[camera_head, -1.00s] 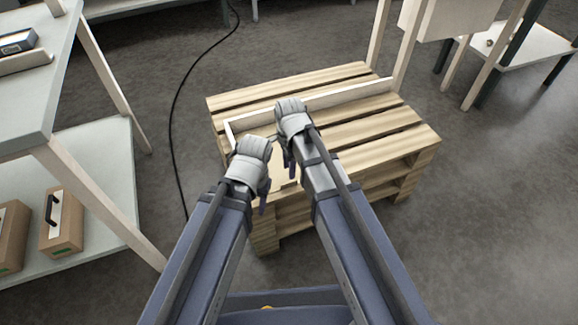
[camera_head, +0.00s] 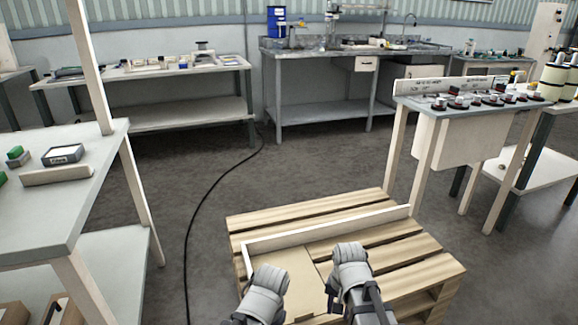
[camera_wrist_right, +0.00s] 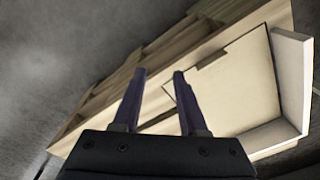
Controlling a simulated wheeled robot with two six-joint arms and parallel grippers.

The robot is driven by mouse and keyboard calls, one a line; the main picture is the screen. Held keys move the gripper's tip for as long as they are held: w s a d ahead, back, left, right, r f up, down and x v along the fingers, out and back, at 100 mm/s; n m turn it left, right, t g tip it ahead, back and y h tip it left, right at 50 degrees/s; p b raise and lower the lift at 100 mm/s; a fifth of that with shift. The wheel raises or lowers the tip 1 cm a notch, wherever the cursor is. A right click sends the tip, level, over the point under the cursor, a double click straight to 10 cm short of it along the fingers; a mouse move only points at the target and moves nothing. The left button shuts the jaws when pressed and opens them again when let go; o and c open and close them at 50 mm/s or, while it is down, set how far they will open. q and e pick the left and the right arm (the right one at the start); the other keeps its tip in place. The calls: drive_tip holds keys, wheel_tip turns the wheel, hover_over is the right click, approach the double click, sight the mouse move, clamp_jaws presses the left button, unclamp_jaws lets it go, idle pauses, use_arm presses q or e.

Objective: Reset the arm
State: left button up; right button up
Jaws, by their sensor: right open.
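My right gripper (camera_head: 331,302) is over the wooden pallet (camera_head: 420,245) in the head view, with its pale wrist housing uppermost. In the right wrist view its two dark fingers (camera_wrist_right: 158,73) are apart with nothing between them. A flat cardboard sheet (camera_wrist_right: 235,85) on the pallet lies beyond the fingers. My left gripper (camera_head: 264,290) is at the bottom of the head view, left of the right one, near the pallet's front left side. Its fingers are hidden behind the housing and the picture edge, so its opening does not show.
A white L-shaped fence (camera_head: 330,229) edges the pallet's top. A grey shelf table (camera_head: 45,215) stands at left. A white stand with several knobs (camera_head: 465,135) is at right. Benches line the back wall. A black cable (camera_head: 205,200) crosses the open floor.

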drive_tip(key=s+d+n, duration=0.3)
drive_tip(key=d+n, duration=0.1)
drive_tip(key=n, duration=0.1)
drive_tip(key=s+a+n+h, duration=0.1)
drive_tip(key=s+a+n, duration=0.35)
drive_tip(key=a, duration=0.65)
wheel_tip(320, 180, up, 33)
drive_tip(key=p, duration=3.3)
drive_tip(key=shift+s+a+r+m+g, duration=0.15)
drive_tip(key=shift+s+a+m+g, duration=0.05)
drive_tip(key=shift+s+m+g, duration=0.25)
